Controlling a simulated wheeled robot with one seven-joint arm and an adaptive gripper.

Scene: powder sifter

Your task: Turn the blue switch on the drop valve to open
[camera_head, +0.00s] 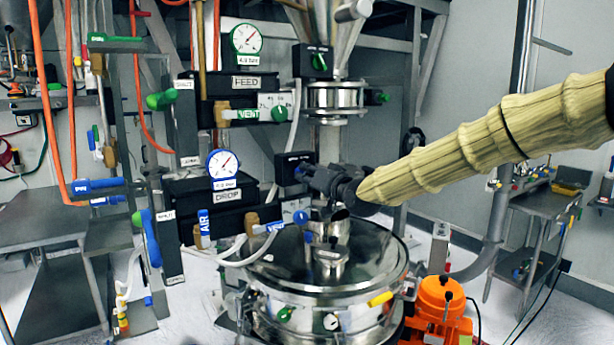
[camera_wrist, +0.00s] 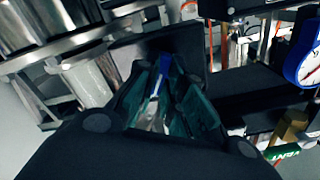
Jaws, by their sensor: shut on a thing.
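The drop valve's black box (camera_head: 290,168) is in the middle of the head view, right of the blue-rimmed gauge and the DROP label. My gripper (camera_head: 308,176) reaches it from the right, with its fingertips at the box's right face. It covers the switch there in the head view. In the wrist view the two dark teal fingers of my gripper (camera_wrist: 168,98) stand close together around a narrow blue part, the blue switch (camera_wrist: 165,66), against a dark box. The switch's exact angle cannot be told.
The round steel sifter (camera_head: 335,285) stands below my gripper, with a steel outlet just under it. A blue knob (camera_head: 301,217) and AIR hose valves are close below. The green-knobbed feed box (camera_head: 313,62) is above. An orange unit (camera_head: 441,305) stands at lower right.

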